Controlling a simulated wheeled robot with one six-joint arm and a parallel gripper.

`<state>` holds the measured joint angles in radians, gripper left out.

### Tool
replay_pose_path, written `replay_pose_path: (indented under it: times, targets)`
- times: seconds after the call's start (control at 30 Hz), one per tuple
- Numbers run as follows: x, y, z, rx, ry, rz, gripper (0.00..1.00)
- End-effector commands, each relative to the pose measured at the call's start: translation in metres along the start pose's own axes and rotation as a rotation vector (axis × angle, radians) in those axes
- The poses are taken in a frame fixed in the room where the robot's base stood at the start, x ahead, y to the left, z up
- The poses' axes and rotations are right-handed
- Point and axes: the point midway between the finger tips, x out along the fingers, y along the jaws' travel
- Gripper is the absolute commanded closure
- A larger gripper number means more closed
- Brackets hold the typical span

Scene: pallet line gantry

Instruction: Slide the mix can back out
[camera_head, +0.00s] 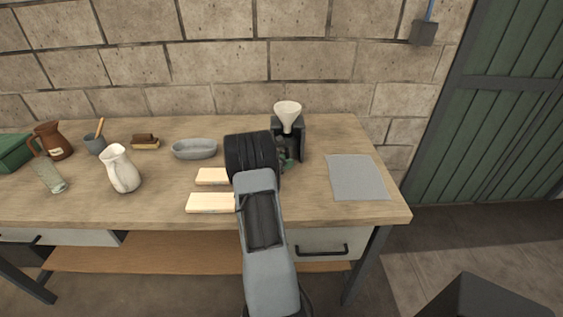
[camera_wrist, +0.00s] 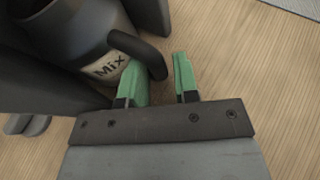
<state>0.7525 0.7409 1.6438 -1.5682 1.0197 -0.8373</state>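The mix can (camera_wrist: 88,38) is a grey can with a pale "Mix" label and a dark curved handle (camera_wrist: 150,56). In the wrist view it sits between the dark walls of the stand (camera_wrist: 35,85). My gripper (camera_wrist: 158,75) is open, its two green fingers apart. The lower end of the handle lies between the fingertips, with bare table showing in the gap. I cannot tell whether either finger touches it. In the head view the dark stand (camera_head: 301,138) carries a white funnel (camera_head: 287,115); my arm and gripper hide most of the can there.
A grey mat (camera_head: 357,177) lies right of the stand. Pale wooden blocks (camera_head: 209,203) lie left of my arm. A grey oval dish (camera_head: 195,149), a white pitcher (camera_head: 120,168), a glass (camera_head: 48,174) and a brown jug (camera_head: 53,140) stand farther left. A stone wall backs the table.

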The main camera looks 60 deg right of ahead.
Motion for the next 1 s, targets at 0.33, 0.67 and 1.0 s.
replay_pose_path:
  times: [0.33,0.67,1.0]
  targets:
    - [0.0018,-0.0001,-0.0003,0.0,0.0,0.0,0.72]
    - [0.0017,-0.0002,-0.0002,0.0,0.001,0.0,1.0]
    - [-0.0005,-0.0007,-0.0011,0.0,0.001,0.0,1.0]
